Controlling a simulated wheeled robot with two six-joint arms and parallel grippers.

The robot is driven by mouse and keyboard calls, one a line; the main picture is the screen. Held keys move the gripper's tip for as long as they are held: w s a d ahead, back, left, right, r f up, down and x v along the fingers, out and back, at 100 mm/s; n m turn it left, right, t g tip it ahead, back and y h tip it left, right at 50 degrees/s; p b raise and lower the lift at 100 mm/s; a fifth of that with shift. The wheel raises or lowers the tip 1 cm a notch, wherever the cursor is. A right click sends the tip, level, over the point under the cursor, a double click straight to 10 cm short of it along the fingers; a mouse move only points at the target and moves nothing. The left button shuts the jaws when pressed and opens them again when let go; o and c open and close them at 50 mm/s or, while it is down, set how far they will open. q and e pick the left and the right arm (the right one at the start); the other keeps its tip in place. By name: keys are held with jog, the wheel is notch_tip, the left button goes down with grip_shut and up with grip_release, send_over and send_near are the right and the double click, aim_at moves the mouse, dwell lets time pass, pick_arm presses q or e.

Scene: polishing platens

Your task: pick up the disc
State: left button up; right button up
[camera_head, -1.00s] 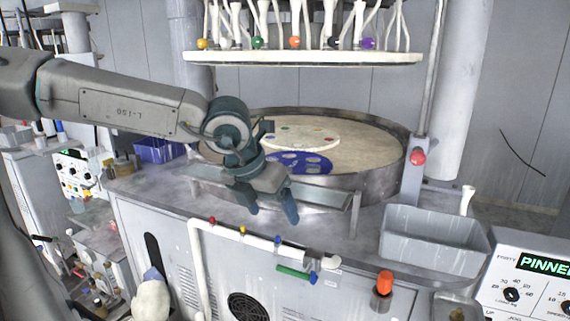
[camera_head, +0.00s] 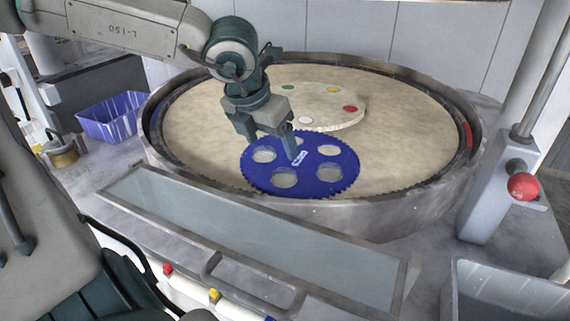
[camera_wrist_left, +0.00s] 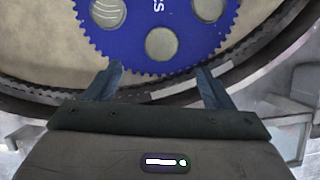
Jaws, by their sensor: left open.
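A blue toothed disc (camera_head: 309,180) with several round openings lies flat on the beige round platen (camera_head: 400,150), near its front rim. The disc also shows at the top of the left wrist view (camera_wrist_left: 128,42), cut off by the frame edge. My left gripper (camera_head: 272,146) is open and empty above the disc's left part in the head view. In the left wrist view its two fingertips (camera_wrist_left: 158,72) point toward the disc's toothed edge, spread apart. Whether they touch the disc cannot be told. My right gripper is not in view.
A round pale plate (camera_head: 330,105) with coloured dots sits behind the disc. A raised metal rim (camera_head: 400,215) surrounds the platen. A glass-topped panel (camera_head: 250,240) lies in front. A blue basket (camera_head: 108,118) stands left, a red knob (camera_head: 523,187) and grey bin (camera_head: 500,290) right.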

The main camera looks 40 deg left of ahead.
aim_at(283, 177)
pick_arm(q)
jog(key=x, duration=0.3)
jog(key=shift+d+f, duration=0.3)
jog(key=shift+f, duration=0.15)
jog(key=shift+w+a+f, duration=0.1)
jog(key=shift+w+f, duration=0.05)
jog(key=shift+f, duration=0.15)
jog(key=shift+w+f, duration=0.1)
jog(key=shift+f, duration=0.1)
jog(key=shift+f+p, duration=0.35)
jog(key=shift+p, duration=0.15)
jog(key=p+x, duration=0.1)
jog(key=x, duration=0.3)
jog(key=shift+w+a, duration=0.1)
jog(key=shift+f, duration=0.1)
jog(key=shift+s+d, duration=0.2)
jog(key=shift+d, duration=0.05)
jog(key=c, duration=1.1)
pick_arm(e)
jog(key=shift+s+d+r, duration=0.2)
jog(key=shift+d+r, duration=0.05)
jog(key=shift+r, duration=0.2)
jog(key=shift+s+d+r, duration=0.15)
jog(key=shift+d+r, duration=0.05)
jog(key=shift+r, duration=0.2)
